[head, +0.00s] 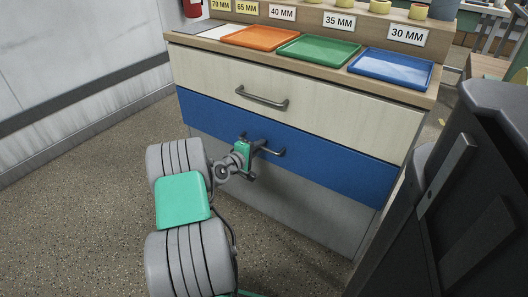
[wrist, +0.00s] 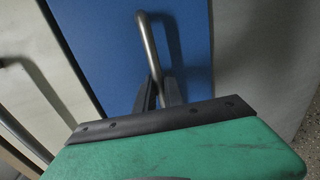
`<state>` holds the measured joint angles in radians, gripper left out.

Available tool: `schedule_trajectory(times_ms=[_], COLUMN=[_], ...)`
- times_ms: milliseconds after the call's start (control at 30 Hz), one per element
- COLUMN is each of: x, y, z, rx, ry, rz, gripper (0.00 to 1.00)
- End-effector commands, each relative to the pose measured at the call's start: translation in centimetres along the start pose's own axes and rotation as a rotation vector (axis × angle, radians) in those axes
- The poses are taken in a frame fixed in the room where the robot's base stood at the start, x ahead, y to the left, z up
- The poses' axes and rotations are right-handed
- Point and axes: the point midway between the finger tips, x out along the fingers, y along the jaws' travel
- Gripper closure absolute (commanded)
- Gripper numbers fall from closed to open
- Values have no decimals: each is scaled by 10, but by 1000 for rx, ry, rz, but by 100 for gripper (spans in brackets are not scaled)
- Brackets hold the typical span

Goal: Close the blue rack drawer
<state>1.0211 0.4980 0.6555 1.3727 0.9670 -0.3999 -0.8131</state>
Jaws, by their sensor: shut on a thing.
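The blue drawer front (head: 330,160) is the middle panel of the rack, below a cream drawer; it also fills the middle of the wrist view (wrist: 105,45). It looks about level with the panels above and below, and I see no clear gap. Its grey bar handle (head: 277,153) sits near the middle of the front. My gripper (head: 258,146) is at the left part of this handle. In the wrist view, the dark fingers (wrist: 160,92) are shut on the metal handle (wrist: 148,40), whose far part sticks out past them. The fingers hide the rest of the handle.
The cream drawer (head: 310,115) above has its own handle (head: 262,99). Orange (head: 262,38), green (head: 318,50) and blue (head: 392,67) trays lie on the rack top. A dark bulky object (head: 480,190) stands close on the right. Open floor (head: 80,220) lies left.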

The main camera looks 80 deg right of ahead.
Motion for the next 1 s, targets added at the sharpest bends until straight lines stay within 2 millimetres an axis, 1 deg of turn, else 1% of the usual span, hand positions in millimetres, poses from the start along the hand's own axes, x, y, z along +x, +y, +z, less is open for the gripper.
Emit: schedule_trajectory(times_ms=[67, 267, 300, 500, 567, 833, 933, 1000], x=[1, 1, 1, 1, 1, -1, -12, -25], y=[-1, 0, 0, 0, 0, 2, 4, 4], z=[-4, -5, -5, -4, -4, -5, -6, -6], rx=[-5, -4, -4, -4, -4, -3, -4, -6], ry=[7, 8, 8, 8, 8, 8, 10, 11], rz=[-1, 0, 1, 1, 1, 3, 1, 0], gripper=[100, 100, 87, 70, 66, 66, 66, 66])
